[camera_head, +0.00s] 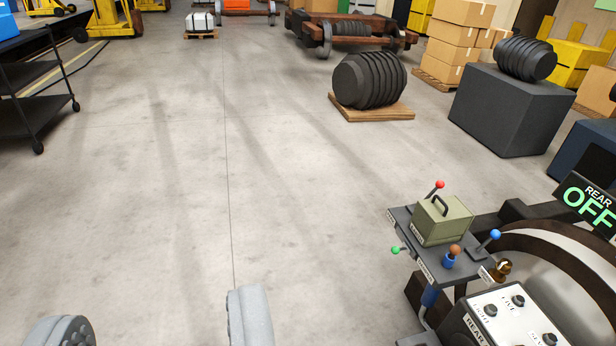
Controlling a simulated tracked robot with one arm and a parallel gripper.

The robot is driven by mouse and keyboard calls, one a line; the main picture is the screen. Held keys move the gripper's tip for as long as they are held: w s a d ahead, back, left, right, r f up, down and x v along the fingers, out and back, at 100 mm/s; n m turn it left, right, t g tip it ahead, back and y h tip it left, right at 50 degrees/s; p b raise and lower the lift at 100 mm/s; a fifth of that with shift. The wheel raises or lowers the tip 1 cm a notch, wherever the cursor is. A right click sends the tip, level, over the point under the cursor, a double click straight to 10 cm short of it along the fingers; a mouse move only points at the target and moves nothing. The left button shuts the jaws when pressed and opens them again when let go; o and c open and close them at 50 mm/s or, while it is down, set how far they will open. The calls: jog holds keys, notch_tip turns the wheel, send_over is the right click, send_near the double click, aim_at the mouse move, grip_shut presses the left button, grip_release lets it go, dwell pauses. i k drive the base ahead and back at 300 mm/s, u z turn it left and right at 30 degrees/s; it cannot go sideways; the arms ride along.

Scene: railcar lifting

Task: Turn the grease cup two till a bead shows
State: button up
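My gripper (155,325) shows at the bottom left as two grey fingers set wide apart, with only bare floor between them. At the lower right is a dark control stand (468,270). A small brass cup-like piece (503,268) sits at its right edge; it may be a grease cup. A blue fitting with an orange-brown top (453,252) stands left of it. Both are well to the right of my gripper and untouched. I cannot tell which is grease cup two, and no bead can be made out.
The stand carries a green-grey box (442,220) and levers with red (440,184), green (396,250) and blue (495,234) knobs. A white button panel (515,318) and a lit "REAR OFF" sign (588,203) are beside it. Open floor lies ahead; a black ribbed spring (370,80) stands beyond.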

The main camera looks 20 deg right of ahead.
aim_at(504, 267)
jog(key=z, duration=0.5)
jog(key=i, duration=1.05)
jog(key=z, duration=1.1)
jog(key=i, duration=0.6)
jog(key=z, duration=0.25)
jog(key=k, duration=0.85)
jog(key=z, duration=0.2)
jog(key=i, duration=0.85)
jog(key=u, duration=0.15)
